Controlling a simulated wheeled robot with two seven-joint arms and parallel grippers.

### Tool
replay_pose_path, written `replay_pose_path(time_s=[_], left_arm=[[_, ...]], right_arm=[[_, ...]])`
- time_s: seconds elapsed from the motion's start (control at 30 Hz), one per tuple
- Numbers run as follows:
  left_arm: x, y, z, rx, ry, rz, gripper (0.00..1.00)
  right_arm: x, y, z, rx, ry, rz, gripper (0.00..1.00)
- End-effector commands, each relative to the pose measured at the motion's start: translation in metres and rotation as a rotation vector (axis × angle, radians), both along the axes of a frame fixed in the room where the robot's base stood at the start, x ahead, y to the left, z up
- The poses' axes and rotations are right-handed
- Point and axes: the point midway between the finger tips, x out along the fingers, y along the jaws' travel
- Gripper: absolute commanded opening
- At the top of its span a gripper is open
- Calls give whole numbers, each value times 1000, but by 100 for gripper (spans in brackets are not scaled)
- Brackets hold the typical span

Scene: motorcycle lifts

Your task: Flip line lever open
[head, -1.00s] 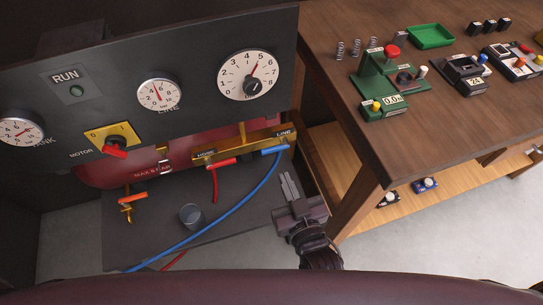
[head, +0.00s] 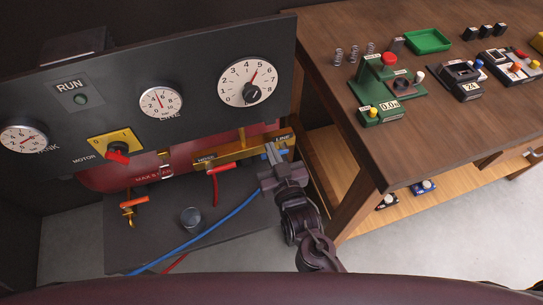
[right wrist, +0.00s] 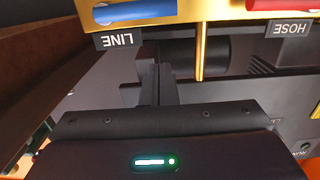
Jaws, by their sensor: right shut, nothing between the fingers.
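The line lever (right wrist: 150,12) is a blue handle on the brass manifold (head: 205,163), above the LINE label in the right wrist view. In the head view my right gripper mostly covers it. My right gripper (head: 270,150) is shut and empty, with its fingertips at the LINE end of the manifold. In the right wrist view its fingers (right wrist: 157,72) point toward the manifold, just right of the LINE label. I cannot tell whether they touch the lever. My left gripper is not in view.
The red hose lever (head: 221,166) sits beside the line lever. A blue hose (head: 215,223) crosses over the dark shelf, near a grey cup (head: 191,219). A wooden bench (head: 350,130) stands at the right.

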Motion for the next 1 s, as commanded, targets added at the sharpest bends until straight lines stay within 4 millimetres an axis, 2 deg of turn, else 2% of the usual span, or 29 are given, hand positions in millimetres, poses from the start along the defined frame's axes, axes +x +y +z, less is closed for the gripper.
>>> replay_pose_path(time_s=[0.03, 0.1, 0.3, 1.0], left_arm=[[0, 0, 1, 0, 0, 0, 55], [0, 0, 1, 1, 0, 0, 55], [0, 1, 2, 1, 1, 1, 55], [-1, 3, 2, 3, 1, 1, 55]], right_arm=[[0, 0, -12, -3, 5, 0, 0], [2, 1, -22, -2, 5, 0, 0], [5, 1, -37, -1, 2, 0, 0], [4, 3, -42, -49, -13, 1, 0]])
